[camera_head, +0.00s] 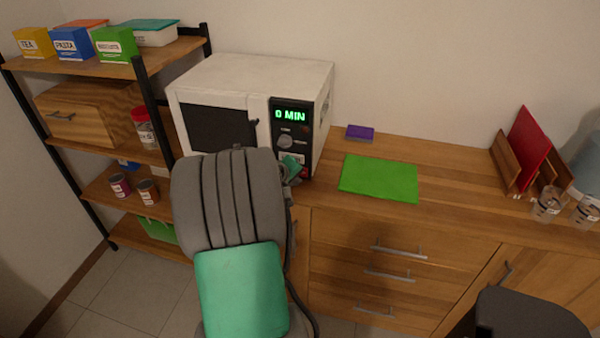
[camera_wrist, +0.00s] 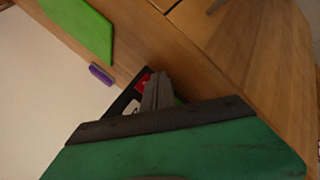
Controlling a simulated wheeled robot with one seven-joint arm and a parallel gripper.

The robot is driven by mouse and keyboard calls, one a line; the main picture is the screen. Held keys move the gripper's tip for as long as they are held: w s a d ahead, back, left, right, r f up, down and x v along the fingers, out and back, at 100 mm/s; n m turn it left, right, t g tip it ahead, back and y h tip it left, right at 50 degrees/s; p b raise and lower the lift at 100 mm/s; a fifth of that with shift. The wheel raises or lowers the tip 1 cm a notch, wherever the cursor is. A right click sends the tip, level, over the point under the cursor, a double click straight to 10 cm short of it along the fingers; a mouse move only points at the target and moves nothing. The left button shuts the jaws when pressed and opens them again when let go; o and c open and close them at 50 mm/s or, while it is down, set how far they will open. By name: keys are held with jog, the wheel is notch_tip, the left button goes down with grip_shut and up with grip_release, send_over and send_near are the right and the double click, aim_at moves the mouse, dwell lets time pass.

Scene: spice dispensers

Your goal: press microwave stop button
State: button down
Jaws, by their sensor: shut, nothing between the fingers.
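The white microwave (camera_head: 255,72) stands at the left end of the wooden counter, its display (camera_head: 291,115) reading "0 MIN" in green. Its dark control panel has a knob below the display. My gripper (camera_head: 292,166) is at the lower part of that panel, partly hidden behind my arm. In the wrist view my gripper (camera_wrist: 158,80) is shut and empty, its fingertips beside a red button (camera_wrist: 143,81) on the dark panel. A white patch shows just below the red. I cannot tell whether the fingertips touch the button.
A green mat (camera_head: 379,177) and a purple block (camera_head: 360,132) lie on the counter right of the microwave. A shelf (camera_head: 150,64) with boxes and jars stands to the left. Glasses (camera_head: 547,204) and a wooden rack with a red board (camera_head: 529,145) are at the far right.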

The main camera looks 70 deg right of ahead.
jog(key=shift+s+a+p, duration=0.15)
jog(key=shift+s+a, duration=0.05)
jog(key=shift+a, duration=0.9)
jog(key=shift+s+a+p, duration=0.15)
jog(key=shift+a, duration=0.95)
